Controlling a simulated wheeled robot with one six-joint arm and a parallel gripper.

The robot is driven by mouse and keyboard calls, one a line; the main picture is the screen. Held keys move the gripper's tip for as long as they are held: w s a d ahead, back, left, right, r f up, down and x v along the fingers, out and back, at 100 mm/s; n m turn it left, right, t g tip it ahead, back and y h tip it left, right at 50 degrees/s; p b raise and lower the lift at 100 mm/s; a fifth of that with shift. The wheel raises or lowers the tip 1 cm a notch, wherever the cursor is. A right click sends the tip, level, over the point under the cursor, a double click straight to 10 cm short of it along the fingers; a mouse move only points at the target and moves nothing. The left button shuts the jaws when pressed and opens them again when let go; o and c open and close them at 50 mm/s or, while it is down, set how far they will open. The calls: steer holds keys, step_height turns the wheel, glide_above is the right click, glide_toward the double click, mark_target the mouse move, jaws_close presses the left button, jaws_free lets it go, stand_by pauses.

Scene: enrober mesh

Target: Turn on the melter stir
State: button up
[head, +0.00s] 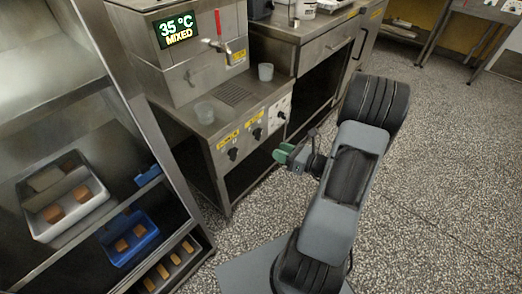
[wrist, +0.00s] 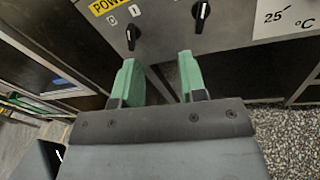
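The melter (head: 190,60) is a steel machine at upper centre in the head view, its display reading 35 °C MIXED. Its front panel (head: 222,168) has two black knobs under yellow labels: a left knob (head: 233,154) and a middle knob (head: 256,134). A third knob (head: 281,115) sits on a white plate. In the wrist view the POWER knob (wrist: 132,35) is at upper left, with 0 and I marks. Another black knob (wrist: 201,14) is to its right, its label out of frame. My gripper (head: 288,154) is open and empty, in front of the panel; its green fingers (wrist: 158,60) are apart, touching no knob.
A white plate reading 25 °C (wrist: 284,20) is right of the knobs. A rack with a white tray (head: 93,205) and a blue tray (head: 118,258) is at left. Speckled floor (head: 440,160) at right is clear.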

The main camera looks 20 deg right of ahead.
mark_target(258, 134)
steer(key=d+f+m+t+h+b, duration=0.1)
steer(key=d+f+m+t+h, duration=0.1)
steer(key=d+f+m, duration=0.15)
steer(key=b+x, duration=0.3)
steer(key=x, duration=1)
steer(key=shift+w, duration=0.35)
steer(key=shift+d, duration=0.1)
jaws_close()
